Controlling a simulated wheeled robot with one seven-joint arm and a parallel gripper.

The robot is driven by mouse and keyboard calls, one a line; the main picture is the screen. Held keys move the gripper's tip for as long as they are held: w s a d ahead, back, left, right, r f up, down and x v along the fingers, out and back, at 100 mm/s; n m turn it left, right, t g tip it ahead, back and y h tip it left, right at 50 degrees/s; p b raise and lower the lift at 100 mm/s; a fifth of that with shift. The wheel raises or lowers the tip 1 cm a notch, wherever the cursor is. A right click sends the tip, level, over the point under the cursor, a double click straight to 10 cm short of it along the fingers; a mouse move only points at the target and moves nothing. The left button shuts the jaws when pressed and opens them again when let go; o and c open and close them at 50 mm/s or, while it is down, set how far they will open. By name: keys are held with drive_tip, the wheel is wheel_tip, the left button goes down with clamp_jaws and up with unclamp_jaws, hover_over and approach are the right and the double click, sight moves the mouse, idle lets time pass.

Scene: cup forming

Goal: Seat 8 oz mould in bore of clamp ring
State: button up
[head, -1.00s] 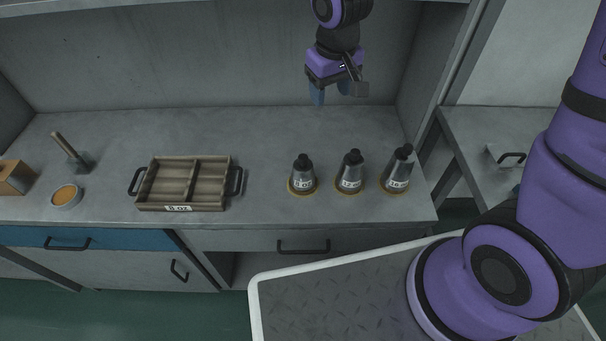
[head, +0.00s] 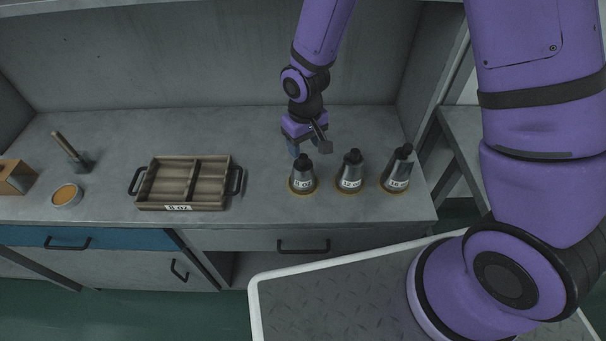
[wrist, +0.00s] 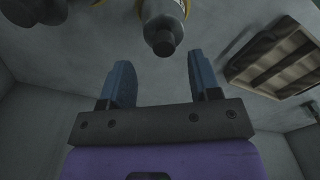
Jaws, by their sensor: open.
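The 8 oz mould (head: 303,177) is the leftmost of three grey tapered moulds with black knobs. It stands upright on a yellowish round base on the bench, and its label reads 8 oz. My gripper (head: 306,148) is open and empty, just behind and above this mould. In the wrist view, the black knob and grey body of a mould (wrist: 163,28) show ahead, between the lines of my two blue fingers (wrist: 164,82) and apart from them. I cannot make out a clamp ring in either view.
Two more moulds, a middle one (head: 350,174) and a right one (head: 397,172), stand close by. Further left are an orange-filled bowl (head: 66,196) and a wooden-handled tool (head: 72,151).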

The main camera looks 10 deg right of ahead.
sight(303, 156)
drive_tip(key=shift+a+f, duration=0.2)
drive_tip(key=shift+f, duration=2.4)
clamp_jaws()
